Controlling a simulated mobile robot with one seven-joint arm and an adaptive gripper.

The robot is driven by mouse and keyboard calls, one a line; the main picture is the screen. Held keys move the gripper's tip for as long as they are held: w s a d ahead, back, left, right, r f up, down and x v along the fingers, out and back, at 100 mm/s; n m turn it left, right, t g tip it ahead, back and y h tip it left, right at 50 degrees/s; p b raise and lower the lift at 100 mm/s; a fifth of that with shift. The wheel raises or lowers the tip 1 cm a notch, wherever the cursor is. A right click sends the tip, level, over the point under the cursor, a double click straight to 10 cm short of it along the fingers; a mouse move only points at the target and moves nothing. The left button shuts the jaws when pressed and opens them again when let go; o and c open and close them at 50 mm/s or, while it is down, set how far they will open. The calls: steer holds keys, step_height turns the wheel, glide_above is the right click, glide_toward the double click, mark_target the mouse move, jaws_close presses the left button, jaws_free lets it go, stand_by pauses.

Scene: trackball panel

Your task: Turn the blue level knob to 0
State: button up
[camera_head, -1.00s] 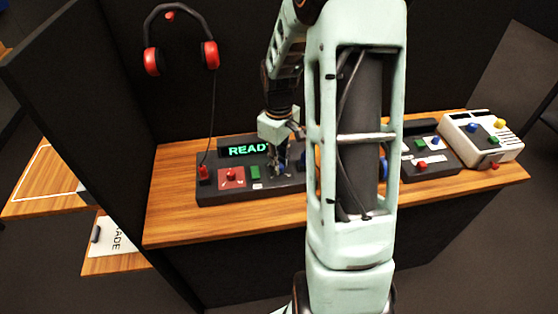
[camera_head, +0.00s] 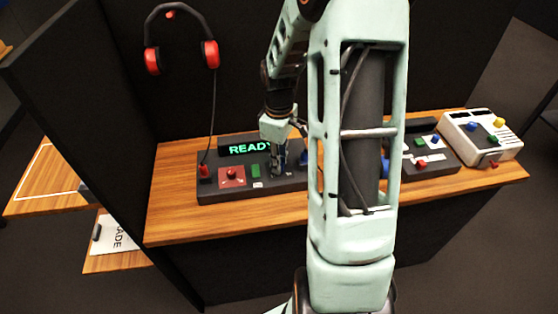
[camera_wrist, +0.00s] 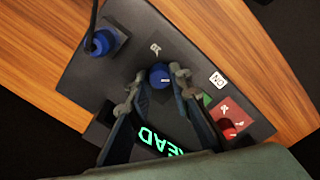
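The blue level knob (camera_wrist: 159,76) shows in the wrist view on the dark panel (camera_wrist: 190,60). A small white marking (camera_wrist: 155,48) sits just above it; I cannot read it surely. My gripper (camera_wrist: 158,78) has a fingertip on each side of the knob, with a small gap visible on both sides. It is open. In the head view my gripper (camera_head: 279,172) is low over the panel (camera_head: 215,194), right of the green button (camera_head: 255,170). There the knob is mostly hidden by my gripper, and its pointer setting cannot be read.
A second, larger blue control (camera_wrist: 103,42) stands on the panel in the wrist view. A red button (camera_head: 231,175) and the lit READY display (camera_head: 248,149) are left of my gripper in the head view. A white device (camera_head: 480,138) stands at right. Red headphones (camera_head: 181,55) hang behind.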

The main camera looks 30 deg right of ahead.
steer(key=o, duration=0.4)
step_height(320, 180, up, 12)
stand_by(0.5)
stand_by(0.3)
